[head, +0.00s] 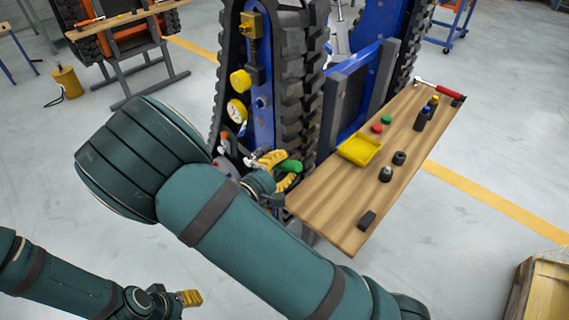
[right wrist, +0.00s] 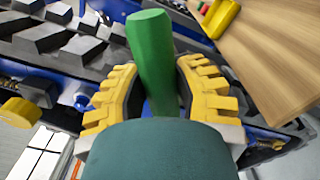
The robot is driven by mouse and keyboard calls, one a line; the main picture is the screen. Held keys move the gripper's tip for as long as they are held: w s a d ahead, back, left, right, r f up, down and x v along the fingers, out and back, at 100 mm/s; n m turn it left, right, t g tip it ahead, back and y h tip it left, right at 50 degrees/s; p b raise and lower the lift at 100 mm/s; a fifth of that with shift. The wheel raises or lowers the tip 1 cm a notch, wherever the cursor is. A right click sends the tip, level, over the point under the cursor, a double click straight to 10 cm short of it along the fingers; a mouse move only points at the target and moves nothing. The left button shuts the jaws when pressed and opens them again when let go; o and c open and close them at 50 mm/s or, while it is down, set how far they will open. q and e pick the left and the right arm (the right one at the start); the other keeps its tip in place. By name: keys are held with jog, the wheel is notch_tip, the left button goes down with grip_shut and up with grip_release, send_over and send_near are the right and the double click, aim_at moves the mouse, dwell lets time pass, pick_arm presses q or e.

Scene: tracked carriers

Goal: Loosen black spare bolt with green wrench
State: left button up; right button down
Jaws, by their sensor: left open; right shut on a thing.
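The green wrench (head: 290,166) is held at the side of the tracked carrier by my right gripper (head: 272,170). In the right wrist view its green handle (right wrist: 154,60) stands between the yellow finger pads of my right gripper (right wrist: 158,100), which is shut on it. The wrench's working end is not clear in either view. I cannot make out the black spare bolt; my right arm hides part of the carrier's lower side. My left gripper (head: 190,298) is open and empty, low at the bottom left, well away from the carrier.
The blue carrier (head: 262,75) with black tracks (head: 300,85) stands upright. Beside it, a wooden table (head: 340,200) holds a yellow tray (head: 360,149), red and green pieces, dark parts and a red-handled tool (head: 440,90). A wooden crate (head: 545,290) stands bottom right.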

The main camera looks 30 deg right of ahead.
jog(key=shift+w+r+p, duration=0.2)
jog(key=shift+r+p, duration=0.2)
jog(key=shift+w+a+r+n+p, duration=0.2)
jog(key=shift+w+r+n+p, duration=0.35)
jog(key=shift+n+p, duration=0.4)
jog(key=shift+s, duration=0.1)
jog(key=shift+w+a+r+n+p, duration=0.2)
jog(key=shift+w+r+n+p, duration=0.4)
jog(key=shift+p, duration=0.5)
jog(key=shift+s, duration=0.1)
jog(key=shift+w+a+r+p, duration=0.1)
jog(key=shift+w+r+p, duration=0.25)
jog(key=shift+p, duration=0.3)
jog(key=shift+w+a+r+n+p, duration=0.1)
jog(key=shift+w+r+n+p, duration=0.15)
jog(key=shift+n, duration=0.2)
